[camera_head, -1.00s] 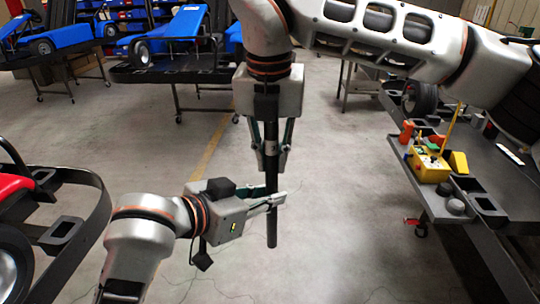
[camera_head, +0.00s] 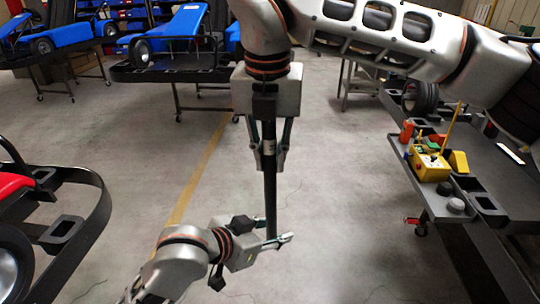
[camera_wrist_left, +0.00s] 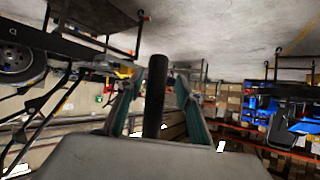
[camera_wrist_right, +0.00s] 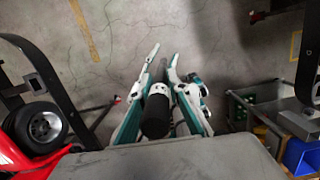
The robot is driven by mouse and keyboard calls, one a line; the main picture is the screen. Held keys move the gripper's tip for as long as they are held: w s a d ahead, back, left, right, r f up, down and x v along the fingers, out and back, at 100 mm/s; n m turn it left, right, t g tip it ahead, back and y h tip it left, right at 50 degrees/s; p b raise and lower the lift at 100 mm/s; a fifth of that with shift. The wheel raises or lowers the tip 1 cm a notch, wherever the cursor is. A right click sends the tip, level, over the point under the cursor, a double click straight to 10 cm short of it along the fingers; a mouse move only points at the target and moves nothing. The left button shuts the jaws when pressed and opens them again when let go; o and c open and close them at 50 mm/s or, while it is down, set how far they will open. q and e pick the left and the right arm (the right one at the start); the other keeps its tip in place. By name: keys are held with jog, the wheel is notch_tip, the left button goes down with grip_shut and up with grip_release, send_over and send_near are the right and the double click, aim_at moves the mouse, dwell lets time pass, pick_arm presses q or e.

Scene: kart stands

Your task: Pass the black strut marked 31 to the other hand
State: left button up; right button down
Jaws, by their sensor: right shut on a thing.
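The black strut (camera_head: 270,195) hangs upright in the head view, with a pale band near the right gripper; its number is not legible. My right gripper (camera_head: 268,158) points down and is shut on its upper part. In the right wrist view the strut's near end (camera_wrist_right: 155,115) shows between the fingers. My left gripper (camera_head: 280,241) is at the strut's lower end, coming from the left. In the left wrist view the strut (camera_wrist_left: 156,95) stands between its spread fingers, with gaps on both sides. The left gripper looks open; the strut's bottom tip is partly hidden there.
A dark stand (camera_head: 470,225) at the right holds a yellow box (camera_head: 430,167) and small parts. A black kart bumper (camera_head: 100,205) curves in at the left. Blue karts on stands (camera_head: 170,72) are at the back. Floor around the strut is clear.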

pick_arm(q)
jog(key=s+a+f+n+y, duration=0.15)
jog(key=a+f, duration=0.25)
jog(key=f, duration=0.4)
jog(key=s+a+f+n+y, duration=0.1)
jog(key=s+a+f+n, duration=0.15)
jog(key=f, duration=0.55)
jog(key=s+a+f+t+y, duration=0.1)
jog(key=s+a+f+y, duration=0.2)
jog(key=s+a+f, duration=0.9)
jog(key=shift+s+a+f, duration=0.2)
jog(key=shift+s+f, duration=0.4)
jog(key=shift+f, duration=0.25)
